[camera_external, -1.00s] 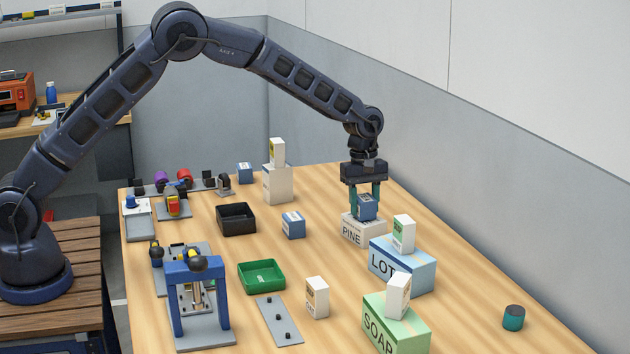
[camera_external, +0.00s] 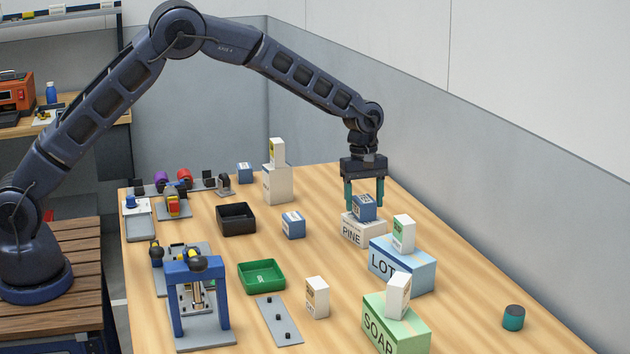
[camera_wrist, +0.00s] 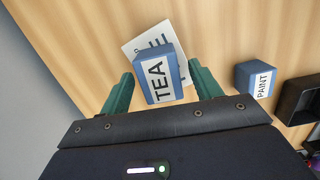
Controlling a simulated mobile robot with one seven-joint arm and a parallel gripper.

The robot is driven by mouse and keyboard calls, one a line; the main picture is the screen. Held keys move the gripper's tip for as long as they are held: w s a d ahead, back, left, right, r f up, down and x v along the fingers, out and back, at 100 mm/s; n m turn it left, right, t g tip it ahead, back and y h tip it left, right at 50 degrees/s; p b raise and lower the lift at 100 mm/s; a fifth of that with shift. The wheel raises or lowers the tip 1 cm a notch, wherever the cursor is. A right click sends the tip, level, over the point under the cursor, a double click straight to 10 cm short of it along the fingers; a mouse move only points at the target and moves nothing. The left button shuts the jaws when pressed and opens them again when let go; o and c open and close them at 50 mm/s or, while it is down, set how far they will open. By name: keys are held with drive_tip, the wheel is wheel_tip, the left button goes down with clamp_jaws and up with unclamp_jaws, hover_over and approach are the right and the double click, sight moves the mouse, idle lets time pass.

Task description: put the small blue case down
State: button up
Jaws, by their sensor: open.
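The small blue case (camera_external: 364,207) rests on top of the white box marked PINE (camera_external: 362,232) and looks slightly turned on it. In the wrist view the blue case (camera_wrist: 160,78) shows a white label reading TEA, with part of the white box (camera_wrist: 141,42) behind it. My gripper (camera_external: 364,206) is open around the case. In the wrist view its green fingers (camera_wrist: 160,90) stand apart on either side of the case, with a gap visible on each side.
A light blue box (camera_external: 403,265) with a small white box (camera_external: 403,234) on top stands just in front. Another blue case, marked PAINT in the wrist view (camera_wrist: 255,79), stands left of the PINE box (camera_external: 293,225). A black tray (camera_external: 236,219) lies farther left.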

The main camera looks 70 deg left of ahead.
sight(363, 197)
drive_tip(key=r, duration=0.6)
drive_tip(key=a+r, duration=0.1)
drive_tip(key=r, duration=0.2)
drive_tip(key=s+a+r+m+t, duration=0.1)
drive_tip(key=s+r+m, duration=0.3)
drive_tip(key=s+r, duration=0.85)
drive_tip(key=s+r+m+t, duration=0.1)
drive_tip(key=s+r+m, duration=0.3)
drive_tip(key=s+r, duration=0.8)
drive_tip(key=s+f+m+t, duration=0.1)
drive_tip(key=s+f+m, duration=0.1)
drive_tip(key=s, duration=1)
drive_tip(key=s+f+m+y, duration=0.1)
drive_tip(key=s+f+m, duration=0.2)
drive_tip(key=s, duration=0.8)
drive_tip(key=s+f+m+t, duration=0.1)
drive_tip(key=s+m, duration=0.3)
drive_tip(key=s, duration=0.8)
drive_tip(key=shift+s+f+m+t, duration=0.3)
drive_tip(key=shift+f, duration=0.45)
